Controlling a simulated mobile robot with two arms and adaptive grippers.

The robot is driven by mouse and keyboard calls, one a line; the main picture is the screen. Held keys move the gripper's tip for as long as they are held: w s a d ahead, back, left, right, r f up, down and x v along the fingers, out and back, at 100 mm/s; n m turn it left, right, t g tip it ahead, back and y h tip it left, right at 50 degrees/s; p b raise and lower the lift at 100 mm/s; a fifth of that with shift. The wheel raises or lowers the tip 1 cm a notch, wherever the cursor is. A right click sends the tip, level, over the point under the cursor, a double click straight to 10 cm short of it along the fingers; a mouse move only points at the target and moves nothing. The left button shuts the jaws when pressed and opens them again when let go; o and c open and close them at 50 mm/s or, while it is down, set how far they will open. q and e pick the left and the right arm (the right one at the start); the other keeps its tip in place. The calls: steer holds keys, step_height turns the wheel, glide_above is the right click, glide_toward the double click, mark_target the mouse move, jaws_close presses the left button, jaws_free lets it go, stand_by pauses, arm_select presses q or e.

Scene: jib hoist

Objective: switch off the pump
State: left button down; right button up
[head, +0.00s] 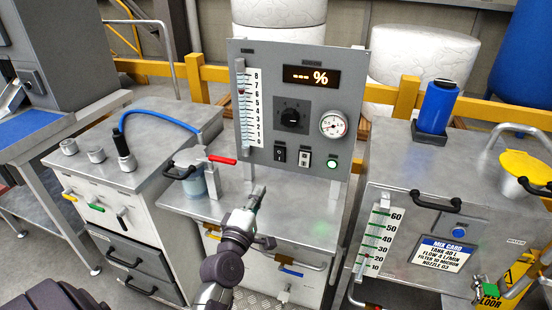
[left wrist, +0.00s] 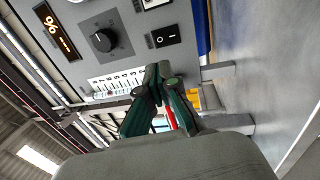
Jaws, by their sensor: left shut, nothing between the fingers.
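A grey upright control panel (head: 257,110) carries a black rocker switch (head: 280,154), a paler rocker switch (head: 304,158) and a green lit lamp or button (head: 331,162) in its bottom row. The labels are too small to read, so I cannot tell which one is the pump's. My left gripper (head: 259,190) is shut and empty, below and in front of the black rocker, apart from the panel. In the left wrist view, the shut fingertips (left wrist: 160,72) are near the black rocker switch (left wrist: 163,40), with a gap visible. My right gripper is not in view.
The panel also has a lit percent display (head: 311,77), a black knob (head: 292,117), a round gauge (head: 333,124) and a level scale (head: 249,108). A jar with a red-handled valve (head: 222,159) stands left of my gripper. A blue cylinder (head: 438,105) stands at right.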

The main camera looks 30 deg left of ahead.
mark_target(279, 152)
arm_select(q)
steer(key=p+x, duration=0.1)
steer(key=x, duration=1.3)
steer(key=shift+p, duration=0.3)
steer(key=shift+w+r+p, duration=0.1)
steer(key=shift+r+p, duration=0.1)
steer(key=shift+p, duration=0.4)
steer(key=shift+f, duration=0.2)
